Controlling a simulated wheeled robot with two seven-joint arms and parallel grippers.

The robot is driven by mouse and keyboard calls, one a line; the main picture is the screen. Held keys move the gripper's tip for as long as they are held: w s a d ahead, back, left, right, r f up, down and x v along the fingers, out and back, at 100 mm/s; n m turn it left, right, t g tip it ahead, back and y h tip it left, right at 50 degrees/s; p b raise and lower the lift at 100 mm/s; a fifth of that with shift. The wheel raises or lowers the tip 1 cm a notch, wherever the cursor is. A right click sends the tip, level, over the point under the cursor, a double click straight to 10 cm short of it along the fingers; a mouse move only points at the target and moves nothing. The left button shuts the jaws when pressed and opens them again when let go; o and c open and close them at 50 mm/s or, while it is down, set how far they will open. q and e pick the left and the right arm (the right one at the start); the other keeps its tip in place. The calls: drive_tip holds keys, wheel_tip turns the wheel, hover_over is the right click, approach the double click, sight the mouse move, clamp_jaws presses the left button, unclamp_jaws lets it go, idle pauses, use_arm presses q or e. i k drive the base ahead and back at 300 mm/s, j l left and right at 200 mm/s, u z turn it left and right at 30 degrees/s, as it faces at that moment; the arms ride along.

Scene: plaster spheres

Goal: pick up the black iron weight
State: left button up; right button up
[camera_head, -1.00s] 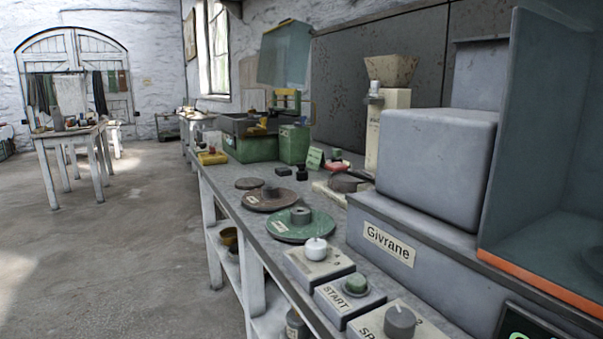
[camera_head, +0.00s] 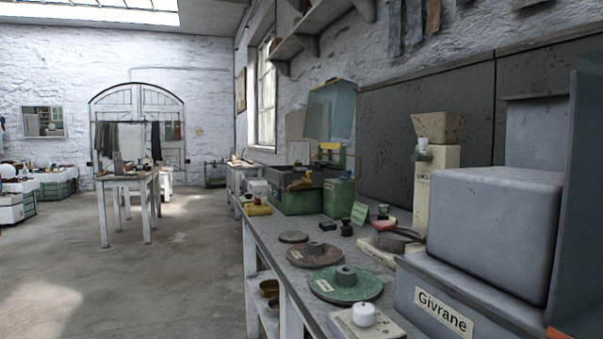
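Two small dark objects sit on the grey workbench (camera_head: 262,232), beyond the green disc. One is a low black block (camera_head: 328,226). The other, just right of it, is a small upright black piece (camera_head: 346,228) with a narrower top, which looks like a weight. They are too small for me to tell for certain which is the black iron weight. Neither of my grippers is in view.
A green disc (camera_head: 344,284) and a brown disc (camera_head: 313,255) lie nearer on the bench. A green machine (camera_head: 297,201) stands behind. Open floor (camera_head: 150,285) lies left.

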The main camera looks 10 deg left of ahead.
sight(347, 230)
drive_tip(key=i+j+z, duration=0.15)
drive_tip(key=j, duration=0.3)
drive_tip(key=i+j+z, duration=0.2)
drive_tip(key=j, duration=0.25)
drive_tip(key=i+j+z, duration=0.15)
drive_tip(key=i+j, duration=0.15)
drive_tip(key=j, duration=0.25)
drive_tip(key=i+j+z, duration=0.15)
drive_tip(key=j, duration=0.35)
drive_tip(key=i+j+z, duration=0.2)
drive_tip(key=j, duration=0.35)
drive_tip(key=j+z, duration=0.15)
drive_tip(key=j, duration=0.4)
drive_tip(key=i+j+z, duration=0.15)
drive_tip(key=j, duration=0.4)
